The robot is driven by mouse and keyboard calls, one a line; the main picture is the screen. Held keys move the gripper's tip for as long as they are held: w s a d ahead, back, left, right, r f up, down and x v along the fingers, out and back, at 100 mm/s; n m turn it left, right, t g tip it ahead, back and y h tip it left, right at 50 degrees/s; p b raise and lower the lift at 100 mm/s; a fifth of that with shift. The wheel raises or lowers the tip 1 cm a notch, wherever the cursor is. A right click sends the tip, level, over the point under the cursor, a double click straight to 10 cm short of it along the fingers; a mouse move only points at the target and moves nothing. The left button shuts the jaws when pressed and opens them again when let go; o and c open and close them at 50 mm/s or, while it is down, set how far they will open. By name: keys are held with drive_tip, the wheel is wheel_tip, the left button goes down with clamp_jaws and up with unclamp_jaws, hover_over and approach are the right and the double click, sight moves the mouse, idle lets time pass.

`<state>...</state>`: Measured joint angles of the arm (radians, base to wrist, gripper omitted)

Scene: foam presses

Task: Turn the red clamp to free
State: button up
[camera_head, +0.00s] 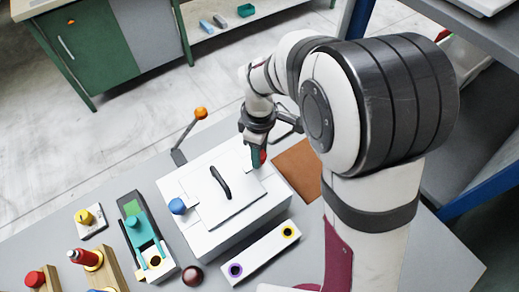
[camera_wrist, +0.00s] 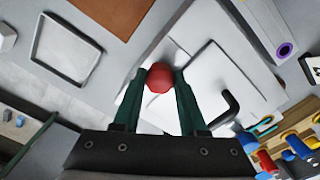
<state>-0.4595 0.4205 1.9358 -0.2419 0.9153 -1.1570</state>
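The white press box (camera_head: 215,235) stands on the grey table with a lid (camera_head: 240,205) that has a black handle (camera_head: 220,183). The red clamp (camera_head: 263,156) has a round red knob at the box's far right corner. My gripper (camera_head: 258,155) is at this corner and partly hides the clamp. In the wrist view the red knob (camera_wrist: 159,79) sits between the dark green fingertips of my gripper (camera_wrist: 160,76) and fills the gap, so they look shut on it. The clamp's arm under the knob is mostly hidden. A blue knob (camera_head: 177,206) is at the box's left side.
An orange-tipped lever (camera_head: 200,113) stands behind the box. A brown mat (camera_head: 299,168) lies right of it. A white strip with purple and yellow rings (camera_head: 262,252) lies in front. A dark red ball (camera_head: 192,275) and several coloured fixtures stand at front left.

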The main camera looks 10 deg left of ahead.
clamp_jaws()
drive_tip(key=shift+m, duration=0.3)
drive_tip(key=m, duration=0.3)
drive_tip(key=shift+m, duration=0.3)
drive_tip(key=m, duration=0.3)
drive_tip(key=shift+m, duration=0.4)
drive_tip(key=m, duration=0.5)
drive_tip(key=shift+m, duration=2.4)
